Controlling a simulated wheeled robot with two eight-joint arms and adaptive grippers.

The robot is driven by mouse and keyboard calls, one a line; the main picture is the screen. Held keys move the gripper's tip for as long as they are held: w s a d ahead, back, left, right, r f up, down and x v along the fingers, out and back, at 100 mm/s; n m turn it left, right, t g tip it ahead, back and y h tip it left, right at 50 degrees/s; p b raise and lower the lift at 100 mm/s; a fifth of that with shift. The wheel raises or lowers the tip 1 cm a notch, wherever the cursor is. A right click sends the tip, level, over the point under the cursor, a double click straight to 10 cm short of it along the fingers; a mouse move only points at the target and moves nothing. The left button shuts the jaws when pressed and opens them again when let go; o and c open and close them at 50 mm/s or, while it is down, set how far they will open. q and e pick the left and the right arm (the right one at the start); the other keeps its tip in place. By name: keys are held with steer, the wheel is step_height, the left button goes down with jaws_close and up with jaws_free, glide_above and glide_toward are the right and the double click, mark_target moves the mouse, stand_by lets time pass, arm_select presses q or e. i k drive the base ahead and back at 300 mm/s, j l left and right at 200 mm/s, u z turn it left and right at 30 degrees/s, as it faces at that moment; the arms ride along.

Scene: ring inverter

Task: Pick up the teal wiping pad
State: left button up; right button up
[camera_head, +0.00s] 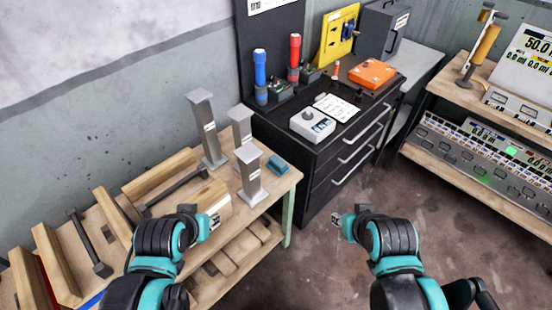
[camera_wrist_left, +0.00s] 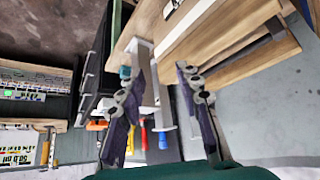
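The teal wiping pad (camera_head: 277,163) lies on the wooden workbench, at its right end beside the grey metal posts. In the left wrist view a small teal patch (camera_wrist_left: 125,72), which looks like the pad, shows beside the left finger, partly hidden. My left gripper (camera_head: 214,221) is over the front of the bench, nearer to me and left of the pad, not touching it. Its two fingers (camera_wrist_left: 160,72) are apart with nothing held between them. My right gripper (camera_head: 336,219) is over the floor right of the bench; its finger opening is too small to make out.
Several grey posts (camera_head: 207,130) stand on the bench (camera_head: 285,181) around the pad. Wooden blocks and dark bars lie further left. A black drawer cabinet (camera_head: 325,160) stands behind. A shelf unit (camera_head: 480,160) is at right. The floor between is clear.

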mark_target(277, 164)
steer(key=i+l+u, duration=0.3)
steer(key=l, duration=0.35)
steer(key=i+l+u, duration=0.35)
steer(key=l, duration=0.4)
steer(key=i+l+u, duration=0.15)
steer(key=l, duration=0.25)
steer(key=i+l+u, duration=0.15)
steer(key=l, duration=0.3)
